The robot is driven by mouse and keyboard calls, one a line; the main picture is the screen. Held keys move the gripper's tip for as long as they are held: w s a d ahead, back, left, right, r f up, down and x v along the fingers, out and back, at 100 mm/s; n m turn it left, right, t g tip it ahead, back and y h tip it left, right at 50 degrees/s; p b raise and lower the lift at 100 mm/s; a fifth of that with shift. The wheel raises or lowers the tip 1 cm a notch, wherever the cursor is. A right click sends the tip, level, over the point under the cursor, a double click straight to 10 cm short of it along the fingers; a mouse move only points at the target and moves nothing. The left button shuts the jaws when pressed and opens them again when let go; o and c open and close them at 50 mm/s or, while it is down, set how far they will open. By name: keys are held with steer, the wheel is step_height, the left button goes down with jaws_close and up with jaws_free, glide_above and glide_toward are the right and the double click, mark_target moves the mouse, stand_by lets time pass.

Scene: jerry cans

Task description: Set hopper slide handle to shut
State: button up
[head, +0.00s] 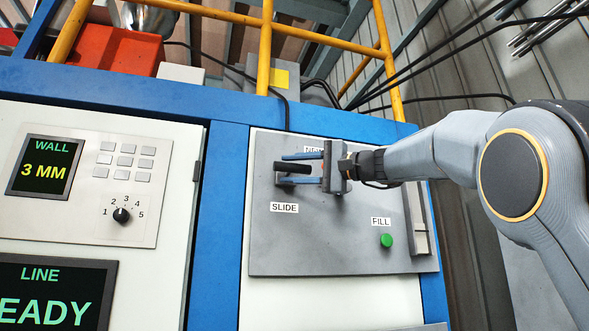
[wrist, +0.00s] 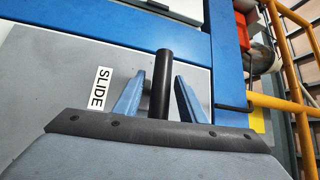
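The slide handle (head: 292,168) is a black bar on the grey panel (head: 300,240), above the white SLIDE label (head: 284,207). In the wrist view the black handle (wrist: 161,85) stands between the two blue fingers of my gripper (wrist: 158,95), with a visible gap on each side. In the head view my gripper (head: 300,168) reaches in from the right, one finger above the handle and one below. It is open and does not grip the handle. The sign above is mostly hidden behind my gripper, so its wording cannot be read.
A green FILL button (head: 386,241) is at the panel's lower right. A control box (head: 100,180) with a WALL display, keys and a dial is on the left. Yellow rails (head: 265,50) and black cables run above the blue frame (head: 160,98).

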steer(key=shift+s+d, duration=0.1)
steer(key=shift+d, duration=0.05)
steer(key=b+v, duration=0.3)
steer(key=v, duration=0.3)
steer(key=shift+s+d+f+b, duration=0.1)
steer(key=shift+d+b, duration=0.2)
steer(key=shift+d, duration=0.1)
steer(key=shift+s+d, duration=0.25)
steer(key=shift+d, duration=0.1)
